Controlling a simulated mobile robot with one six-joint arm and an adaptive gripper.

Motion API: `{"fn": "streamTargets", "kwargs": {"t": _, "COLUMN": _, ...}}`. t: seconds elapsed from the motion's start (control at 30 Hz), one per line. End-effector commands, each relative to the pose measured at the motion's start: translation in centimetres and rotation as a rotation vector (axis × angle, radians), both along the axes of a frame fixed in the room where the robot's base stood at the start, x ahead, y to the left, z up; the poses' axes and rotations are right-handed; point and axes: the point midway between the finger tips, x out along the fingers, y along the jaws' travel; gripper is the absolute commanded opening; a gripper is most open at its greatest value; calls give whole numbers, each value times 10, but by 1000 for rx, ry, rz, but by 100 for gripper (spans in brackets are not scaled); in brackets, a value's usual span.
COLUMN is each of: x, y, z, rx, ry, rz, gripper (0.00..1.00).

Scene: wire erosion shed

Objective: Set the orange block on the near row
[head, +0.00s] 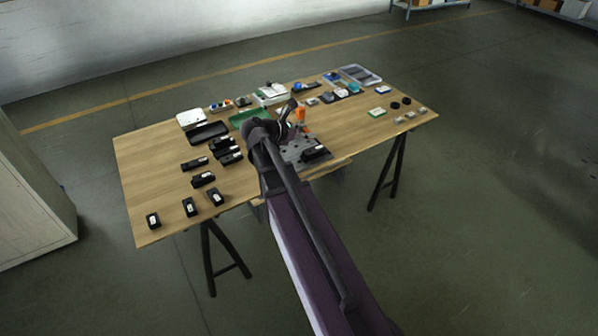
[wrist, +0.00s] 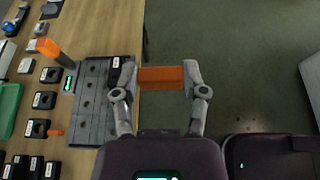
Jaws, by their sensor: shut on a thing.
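My gripper (wrist: 163,78) is shut on the orange block (wrist: 160,77) and holds it crosswise between its two fingers. In the wrist view, the block appears just right of the table's edge, against the floor. A grey plate (wrist: 101,112) with rows of holes lies left of the block, along that edge. A black block with a white label (wrist: 114,72) sits at the plate's upper right corner in the wrist view. The plate also shows in the head view (head: 292,153). There my arm hides the gripper and the held block.
Several black labelled blocks (head: 190,207) lie on the table's left part. A green tray (head: 238,117) lies behind. Bare wood (head: 345,125) shows right of the plate.

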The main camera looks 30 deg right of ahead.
Motion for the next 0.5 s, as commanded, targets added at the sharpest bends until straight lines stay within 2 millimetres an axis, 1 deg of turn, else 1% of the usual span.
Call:
{"fn": "streamTargets", "kwargs": {"t": 0.03, "x": 0, "y": 3, "z": -18, "rx": 0, "ry": 0, "rz": 0, "gripper": 5}}
{"fn": "streamTargets", "kwargs": {"t": 0.5, "x": -5, "y": 31, "z": -96, "rx": -1, "ry": 0, "rz": -10, "gripper": 5}}
